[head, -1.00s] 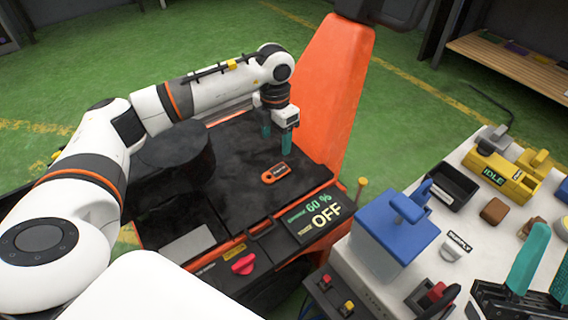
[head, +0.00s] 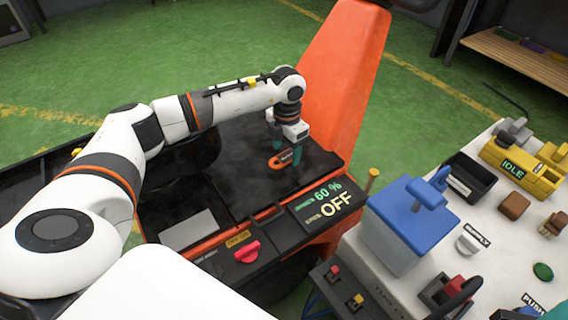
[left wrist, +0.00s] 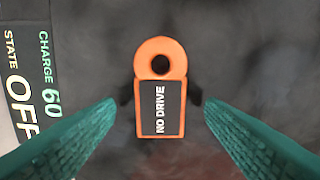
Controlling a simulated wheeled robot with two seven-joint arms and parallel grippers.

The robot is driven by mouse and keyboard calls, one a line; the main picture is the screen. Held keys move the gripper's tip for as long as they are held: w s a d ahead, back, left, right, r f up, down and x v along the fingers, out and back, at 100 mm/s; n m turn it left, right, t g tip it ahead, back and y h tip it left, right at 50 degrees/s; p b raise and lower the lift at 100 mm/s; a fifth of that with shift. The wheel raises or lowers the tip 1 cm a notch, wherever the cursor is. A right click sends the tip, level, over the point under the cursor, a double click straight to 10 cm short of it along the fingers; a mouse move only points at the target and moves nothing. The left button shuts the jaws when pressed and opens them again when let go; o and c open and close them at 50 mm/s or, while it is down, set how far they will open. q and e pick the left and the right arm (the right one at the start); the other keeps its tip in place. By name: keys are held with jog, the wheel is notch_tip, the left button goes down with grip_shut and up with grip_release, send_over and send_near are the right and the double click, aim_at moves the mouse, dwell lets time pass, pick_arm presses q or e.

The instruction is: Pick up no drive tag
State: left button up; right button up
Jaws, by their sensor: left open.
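The no drive tag (head: 281,160) lies flat on the black deck (head: 255,185) of the orange machine. It is an orange tag with a round hole at one end and a black label. In the left wrist view the tag (left wrist: 160,95) reads NO DRIVE and lies between the fingertips. My left gripper (head: 287,149) is open just above it, one green finger on each side. It also shows in the left wrist view (left wrist: 162,110), with a gap between each finger and the tag. My right gripper is not in the head view now.
A display (head: 322,203) reading 60 % and OFF stands beside the deck, near a red knob (head: 247,251). The orange column (head: 335,80) rises behind the gripper. A white bench at right holds a blue box (head: 408,222), a black bin (head: 469,178) and a yellow IDLE unit (head: 516,165).

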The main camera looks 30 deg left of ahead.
pick_arm(q)
jog(key=shift+f, duration=0.45)
jog(key=shift+f, duration=0.1)
jog(key=c, duration=1)
